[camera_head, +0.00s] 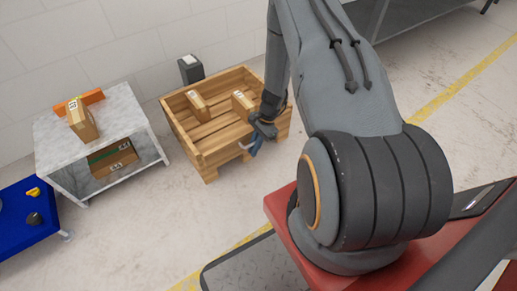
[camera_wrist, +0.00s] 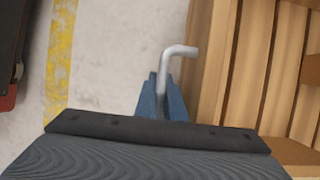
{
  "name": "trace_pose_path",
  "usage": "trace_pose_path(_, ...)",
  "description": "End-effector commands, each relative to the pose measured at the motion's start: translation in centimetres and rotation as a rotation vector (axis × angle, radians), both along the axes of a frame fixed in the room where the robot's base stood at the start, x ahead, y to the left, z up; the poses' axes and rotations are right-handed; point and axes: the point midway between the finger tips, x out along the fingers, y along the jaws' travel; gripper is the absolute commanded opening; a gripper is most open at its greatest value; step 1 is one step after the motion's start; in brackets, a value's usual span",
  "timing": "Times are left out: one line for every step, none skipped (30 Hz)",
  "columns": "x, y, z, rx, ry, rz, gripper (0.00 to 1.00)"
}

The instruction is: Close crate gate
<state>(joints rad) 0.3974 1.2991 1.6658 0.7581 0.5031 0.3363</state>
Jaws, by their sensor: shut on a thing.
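The wooden crate (camera_head: 205,140) stands on the floor in the middle of the head view, with slatted boards. Its near side, where the gate appears to be, is partly hidden by my gripper, and I cannot tell whether it is fully closed. A grey bent metal handle (camera_wrist: 178,58) sticks out beside the crate's wooden edge (camera_wrist: 217,60) in the wrist view. My gripper (camera_wrist: 162,97) has its blue fingers shut on this handle. In the head view my gripper (camera_head: 256,143) is at the crate's near right side.
Two cardboard boxes (camera_head: 197,104) (camera_head: 243,101) are in the crate. A grey-white shelf table (camera_head: 115,115) stands left, bearing a box (camera_head: 82,120). A blue surface (camera_head: 22,215) is at far left. A dark bin (camera_head: 191,69) stands behind the crate. Floor in front is clear.

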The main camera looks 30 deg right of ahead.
Motion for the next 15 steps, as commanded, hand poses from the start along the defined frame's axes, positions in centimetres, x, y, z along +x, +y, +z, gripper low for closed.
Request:
trace_pose_path(0.40,-0.21,-0.03,-0.008,-0.003,-0.002,0.00)
trace_pose_path(0.41,-0.14,-0.02,-0.007,-0.001,-0.002,0.00)
trace_pose_path(0.42,-0.08,0.00,-0.007,0.001,-0.001,0.00)
trace_pose_path(0.43,-0.06,0.01,-0.007,0.002,-0.002,0.00)
trace_pose_path(0.44,-0.04,0.02,-0.007,0.003,-0.002,0.00)
trace_pose_path(0.45,-0.02,0.03,-0.007,0.003,-0.002,0.00)
trace_pose_path(0.46,-0.02,0.03,-0.007,0.003,-0.002,0.00)
trace_pose_path(0.46,-0.02,0.03,-0.007,0.003,-0.002,0.00)
trace_pose_path(0.47,-0.02,0.04,-0.007,0.003,-0.002,0.00)
trace_pose_path(0.47,-0.02,0.04,-0.007,0.003,-0.002,0.00)
trace_pose_path(0.48,-0.02,0.05,-0.007,0.003,-0.002,0.00)
trace_pose_path(0.48,-0.02,0.05,-0.007,0.003,-0.002,0.00)
trace_pose_path(0.49,-0.02,0.05,-0.007,0.003,-0.002,0.00)
trace_pose_path(0.50,-0.03,0.06,-0.007,0.002,-0.002,0.00)
trace_pose_path(0.50,-0.04,0.06,-0.007,0.002,-0.002,0.11)
